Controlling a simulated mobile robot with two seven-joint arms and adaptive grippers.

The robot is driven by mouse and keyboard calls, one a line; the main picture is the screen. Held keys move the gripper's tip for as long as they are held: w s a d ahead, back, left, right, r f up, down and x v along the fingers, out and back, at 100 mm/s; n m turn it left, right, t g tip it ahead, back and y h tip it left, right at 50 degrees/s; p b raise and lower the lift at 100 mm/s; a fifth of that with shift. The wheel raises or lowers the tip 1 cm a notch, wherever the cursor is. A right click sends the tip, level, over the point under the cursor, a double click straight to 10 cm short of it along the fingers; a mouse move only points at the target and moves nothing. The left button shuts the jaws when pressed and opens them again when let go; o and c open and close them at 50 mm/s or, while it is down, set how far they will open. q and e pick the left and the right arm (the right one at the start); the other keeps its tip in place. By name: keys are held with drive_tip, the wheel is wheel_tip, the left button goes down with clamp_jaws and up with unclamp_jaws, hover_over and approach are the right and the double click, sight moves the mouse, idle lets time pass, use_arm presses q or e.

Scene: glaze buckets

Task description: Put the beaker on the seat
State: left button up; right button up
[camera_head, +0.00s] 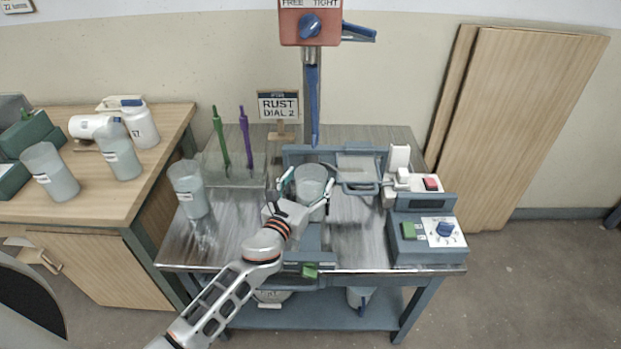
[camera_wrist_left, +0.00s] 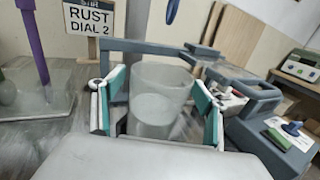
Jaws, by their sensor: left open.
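A clear beaker (camera_head: 311,180) stands upright near the middle of the metal-topped bench, below the blue shaft of the stirrer. My left gripper (camera_head: 307,186) is open with one finger on each side of this beaker. In the left wrist view the beaker (camera_wrist_left: 160,92) is between the two green-padded fingers (camera_wrist_left: 157,110); I cannot tell whether they touch it. A blue-grey frame (camera_wrist_left: 128,46) is behind it. The beaker's base is hidden by the gripper, so I cannot tell whether it rests on a seat. My right gripper is out of view.
Another beaker (camera_head: 189,190) stands at the bench's left, near a rack with green and purple rods (camera_head: 248,140). A sign (camera_head: 278,105) reads "RUST DIAL 2". The red stirrer head (camera_head: 311,25) hangs above. A dial box (camera_head: 428,232) is at right. More vessels stand on the wooden table (camera_head: 95,205).

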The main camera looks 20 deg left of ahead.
use_arm(q)
drive_tip(key=s+a, duration=0.1)
drive_tip(key=s, duration=0.9)
drive_tip(key=shift+s+a, duration=0.15)
drive_tip(key=shift+s, duration=0.25)
drive_tip(key=s+a+f+n+g+y, duration=0.25)
drive_tip(key=s+a+n+y, duration=0.45)
drive_tip(key=a+n, duration=0.65)
drive_tip(key=s+a+f+n+g, duration=0.15)
drive_tip(key=s+n+g, duration=0.25)
drive_tip(key=s+n, duration=0.4)
drive_tip(key=s+a+f+n+g, duration=0.1)
drive_tip(key=s+f+n+g, duration=0.1)
drive_tip(key=s+n+g, duration=0.4)
drive_tip(key=d+f+n+t+h, duration=0.5)
drive_tip(key=d+f+h, duration=0.2)
drive_tip(key=d+f, duration=0.7)
drive_tip(key=d, duration=0.3)
drive_tip(key=shift+f, duration=0.2)
